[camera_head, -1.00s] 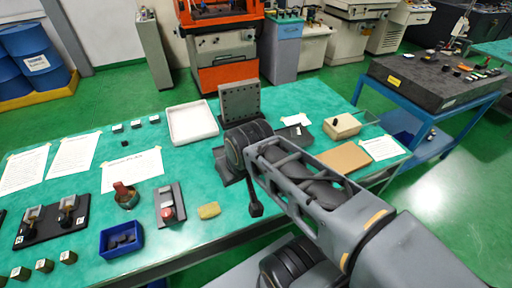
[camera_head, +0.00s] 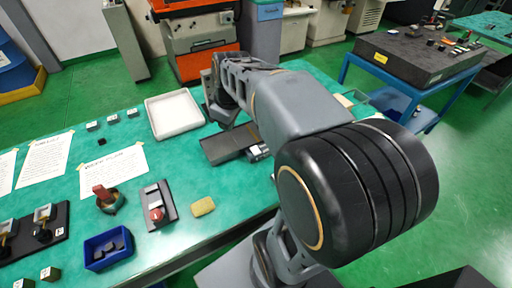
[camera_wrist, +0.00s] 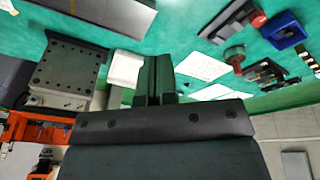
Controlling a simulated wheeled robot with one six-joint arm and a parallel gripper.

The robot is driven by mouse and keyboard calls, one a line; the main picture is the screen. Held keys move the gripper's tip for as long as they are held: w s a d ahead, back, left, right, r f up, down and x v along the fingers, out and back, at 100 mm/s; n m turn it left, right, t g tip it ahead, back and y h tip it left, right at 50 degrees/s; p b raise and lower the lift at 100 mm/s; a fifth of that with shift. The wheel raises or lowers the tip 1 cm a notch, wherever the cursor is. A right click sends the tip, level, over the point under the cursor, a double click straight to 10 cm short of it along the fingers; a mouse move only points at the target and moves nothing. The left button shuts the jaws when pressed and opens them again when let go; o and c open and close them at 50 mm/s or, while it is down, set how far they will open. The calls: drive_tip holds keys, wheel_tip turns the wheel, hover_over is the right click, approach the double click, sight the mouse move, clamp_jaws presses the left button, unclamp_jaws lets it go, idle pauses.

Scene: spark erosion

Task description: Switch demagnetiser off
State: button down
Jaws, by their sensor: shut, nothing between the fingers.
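No label reading demagnetiser is legible. A dark grey flat block (camera_head: 228,146) with a small silvery part at its right end lies on the green table, partly covered by my arm. A dark plate with grey blocks and a red knob (camera_head: 156,214) lies nearer the front edge; it also shows in the wrist view (camera_wrist: 258,19). I cannot tell which is the demagnetiser, nor any switch position. My gripper (camera_wrist: 158,76) is shut and empty. In the head view its end is over the table behind the flat block, and the fingertips are not clear.
A holed angle plate (camera_wrist: 68,66) stands close to my gripper. A white tray (camera_head: 174,114) lies left of it. A yellow sponge-like block (camera_head: 203,206), a blue box (camera_head: 108,247) and a brown-red object in a green ring (camera_head: 106,197) lie along the front. Paper sheets lie left.

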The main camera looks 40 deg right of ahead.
drive_tip(key=w+d+f+n+g+y+b, duration=0.1)
drive_tip(key=w+d+f+n, duration=0.2)
drive_tip(key=d+f, duration=0.15)
drive_tip(key=w+d+f+n+b, duration=0.2)
drive_tip(key=w+d+f, duration=0.1)
drive_tip(key=d, duration=0.3)
drive_tip(key=n+y+b, duration=0.2)
drive_tip(key=n, duration=0.3)
hover_over(254, 148)
drive_tip(key=s+d, duration=0.2)
drive_tip(key=d, duration=0.2)
wheel_tip(254, 148, down, 6)
drive_tip(key=shift+w+a+g, duration=0.15)
drive_tip(key=shift+w+g, duration=0.05)
drive_tip(key=shift+g, duration=0.1)
drive_tip(key=x, duration=0.4)
drive_tip(key=p+x, duration=0.1)
drive_tip(key=x, duration=0.3)
drive_tip(key=d+p+x, duration=0.1)
drive_tip(key=x, duration=0.3)
drive_tip(key=shift+w+a+f, duration=0.1)
drive_tip(key=shift+a+f, duration=0.05)
drive_tip(key=shift+f, duration=0.9)
